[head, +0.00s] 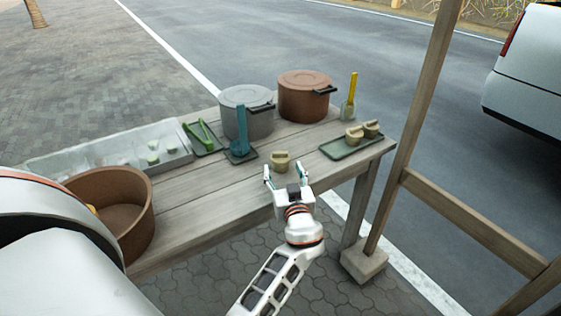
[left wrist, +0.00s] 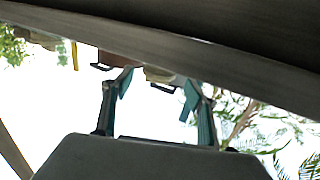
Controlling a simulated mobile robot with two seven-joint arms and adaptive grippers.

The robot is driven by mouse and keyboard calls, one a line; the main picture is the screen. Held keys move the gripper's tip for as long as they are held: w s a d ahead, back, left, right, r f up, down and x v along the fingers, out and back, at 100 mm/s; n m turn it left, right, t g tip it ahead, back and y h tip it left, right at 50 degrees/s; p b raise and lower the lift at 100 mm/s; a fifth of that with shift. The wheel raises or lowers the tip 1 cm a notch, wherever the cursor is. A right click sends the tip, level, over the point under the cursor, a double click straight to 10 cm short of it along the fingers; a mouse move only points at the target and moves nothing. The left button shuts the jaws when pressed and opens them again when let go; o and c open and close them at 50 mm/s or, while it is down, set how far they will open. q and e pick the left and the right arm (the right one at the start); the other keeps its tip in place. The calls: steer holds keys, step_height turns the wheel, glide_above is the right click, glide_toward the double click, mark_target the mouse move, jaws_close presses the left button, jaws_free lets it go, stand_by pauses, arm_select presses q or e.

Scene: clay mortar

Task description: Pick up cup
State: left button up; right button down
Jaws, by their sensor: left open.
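A small beige cup (head: 280,161) with a side handle stands upright on the wooden table (head: 220,195) near its front edge in the head view. Two similar beige cups (head: 355,136) sit on a dark green tray (head: 340,152) to the right. My left gripper (head: 286,177) is open, with its fingers pointing at the single cup from just in front of it. No cup is held. My right gripper is not in view.
A grey pot (head: 246,122) and a brown pot (head: 305,103) stand at the back. A blue utensil (head: 241,132) is behind the cup. A brown round basin (head: 120,225) and a grey bin (head: 75,155) are left. A wooden post (head: 413,120) rises right of the table.

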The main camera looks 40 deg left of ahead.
mark_target(282, 164)
arm_select(q)
steer(key=x, duration=0.6)
steer(key=shift+w+a+p, duration=0.15)
steer(key=shift+w+p, duration=0.1)
steer(key=shift+p, duration=0.15)
steer(key=c, duration=1.1)
